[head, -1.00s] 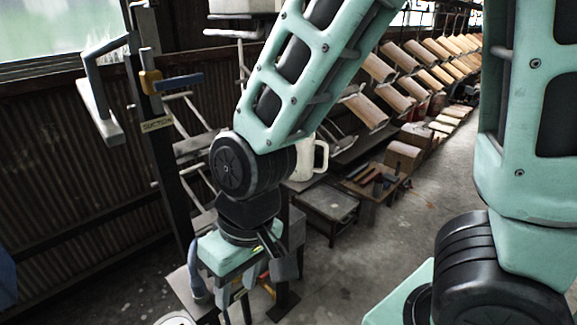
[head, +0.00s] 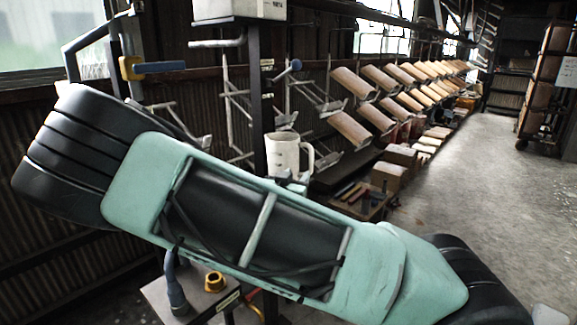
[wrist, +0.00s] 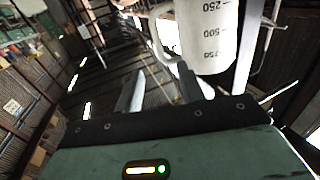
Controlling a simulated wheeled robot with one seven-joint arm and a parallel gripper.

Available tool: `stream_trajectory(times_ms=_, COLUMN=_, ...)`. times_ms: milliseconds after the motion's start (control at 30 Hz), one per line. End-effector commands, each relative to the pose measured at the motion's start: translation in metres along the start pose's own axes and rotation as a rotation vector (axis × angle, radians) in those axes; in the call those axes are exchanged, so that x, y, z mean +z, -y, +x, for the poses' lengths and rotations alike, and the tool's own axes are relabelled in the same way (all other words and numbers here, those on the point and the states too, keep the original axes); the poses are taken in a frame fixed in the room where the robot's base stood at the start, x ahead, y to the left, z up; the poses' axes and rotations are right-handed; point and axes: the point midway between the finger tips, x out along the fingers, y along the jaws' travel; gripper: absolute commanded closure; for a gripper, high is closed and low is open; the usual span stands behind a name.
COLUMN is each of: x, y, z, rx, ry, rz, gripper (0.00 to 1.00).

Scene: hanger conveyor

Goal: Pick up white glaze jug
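The white glaze jug (head: 284,153) stands upright in the middle of the head view, its handle on the right and its base hidden behind my arm. In the wrist view the jug (wrist: 208,36) fills the upper right, close up, with the marks 250, 500 and 750 on its side; its top is cut off. My gripper (wrist: 160,72) is open, with its two dark fingers apart and nothing seen between them. The jug lies past the right finger. My gripper is mostly hidden behind my arm in the head view.
A dark post (head: 262,95) with a pale box (head: 240,10) on top rises beside the jug. Hanging tan boards (head: 352,130) line the wall behind. A low table (head: 152,292) holds a yellow ring-shaped part (head: 214,281).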

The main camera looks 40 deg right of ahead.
Motion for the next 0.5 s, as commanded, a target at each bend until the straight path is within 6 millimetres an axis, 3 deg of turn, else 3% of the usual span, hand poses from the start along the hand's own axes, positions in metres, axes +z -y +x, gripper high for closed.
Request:
stream_trajectory(times_ms=300, x=-0.001, y=-0.001, z=0.069, rx=0.003, ry=0.003, rz=-0.003, gripper=0.61)
stream_trajectory(times_ms=500, x=0.001, y=-0.001, z=0.096, rx=0.001, ry=0.006, rz=-0.003, gripper=0.61)
